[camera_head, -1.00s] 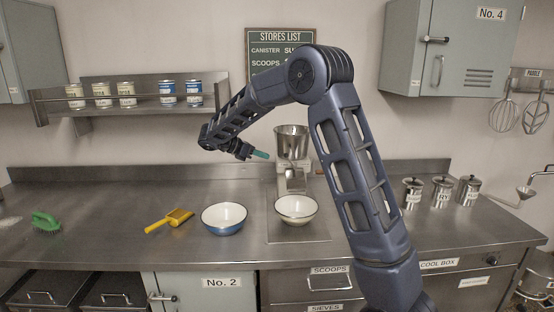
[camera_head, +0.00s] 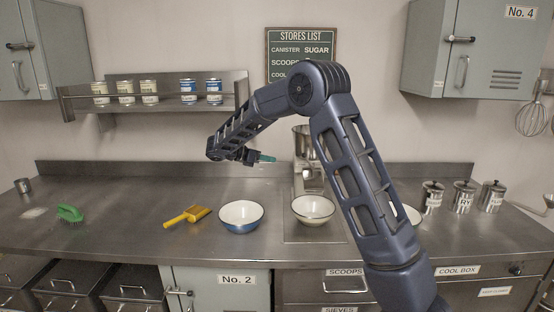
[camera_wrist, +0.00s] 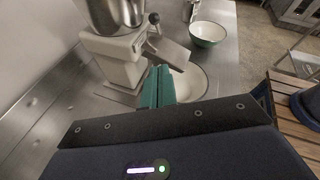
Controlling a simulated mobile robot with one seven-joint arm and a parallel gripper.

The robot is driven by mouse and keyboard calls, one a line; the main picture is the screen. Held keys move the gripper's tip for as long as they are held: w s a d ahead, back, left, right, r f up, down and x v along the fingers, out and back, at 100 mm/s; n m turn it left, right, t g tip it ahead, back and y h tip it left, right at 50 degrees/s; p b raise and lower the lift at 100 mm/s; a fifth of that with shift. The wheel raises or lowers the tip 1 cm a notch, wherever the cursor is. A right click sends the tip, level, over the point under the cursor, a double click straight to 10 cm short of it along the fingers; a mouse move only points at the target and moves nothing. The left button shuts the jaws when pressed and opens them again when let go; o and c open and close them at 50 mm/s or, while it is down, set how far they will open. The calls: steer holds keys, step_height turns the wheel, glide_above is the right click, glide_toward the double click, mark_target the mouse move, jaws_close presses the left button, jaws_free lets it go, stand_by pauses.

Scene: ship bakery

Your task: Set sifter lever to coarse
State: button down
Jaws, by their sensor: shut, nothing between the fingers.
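The sifter stands at the back of the counter with a steel hopper (camera_head: 303,140) on top, partly hidden by my arm. In the wrist view its pale body (camera_wrist: 118,58) and steel chute (camera_wrist: 165,48) show. A lever with a dark round knob (camera_wrist: 154,18) sticks up beside the hopper. Its setting cannot be read. My gripper (camera_head: 266,159) is shut and empty, left of the sifter in the head view. Its green fingers (camera_wrist: 157,86) lie together in front of the sifter and apart from the lever. A white bowl (camera_head: 313,209) sits below the chute.
Labelled canisters (camera_head: 463,197) stand at the right. A shelf of tins (camera_head: 150,97) hangs at the back left. A green bowl (camera_wrist: 207,32) shows in the wrist view.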

mark_target(304, 155)
steer(key=w+r+x, duration=0.1)
steer(key=r+x, duration=0.1)
steer(key=x, duration=0.9)
steer(key=shift+d+r, duration=0.25)
steer(key=shift+d, duration=0.25)
steer(key=shift+r, duration=0.1)
steer(key=shift+d+r+m+y, duration=0.3)
steer(key=shift+d+r+y, duration=0.55)
steer(key=shift+y, duration=0.35)
steer(key=d+r+m+g+y, duration=0.1)
steer(key=d+y, duration=0.7)
steer(key=d, duration=0.1)
steer(key=shift+r+m+y, duration=0.3)
steer(key=shift+r+y, duration=0.1)
steer(key=shift+d, duration=0.1)
